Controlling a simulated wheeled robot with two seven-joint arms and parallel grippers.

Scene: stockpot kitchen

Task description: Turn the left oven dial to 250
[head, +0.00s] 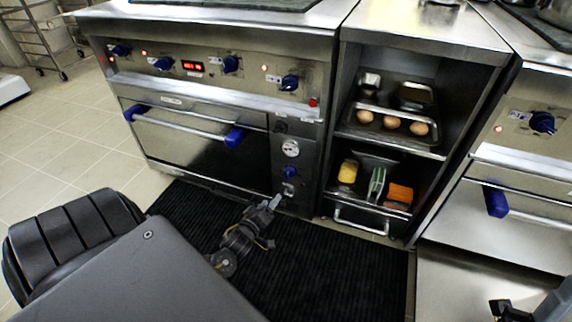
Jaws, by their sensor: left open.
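The left oven (200,148) has a narrow control panel at its right side. On that panel a blue dial (290,172) sits below a round white gauge (290,148). The dial's markings are too small to read. My left gripper (275,201) is open and empty, low in front of the panel, just below and left of the dial and apart from it as far as I can see. A dark part of my right arm (510,310) shows at the bottom right corner; its jaws cannot be made out.
Several blue stove knobs (231,64) and a red display (193,66) line the front above the oven door's handle (180,127). An open shelf unit right of the panel holds eggs (391,122) and sponges (348,171). A black mat (330,262) covers the floor.

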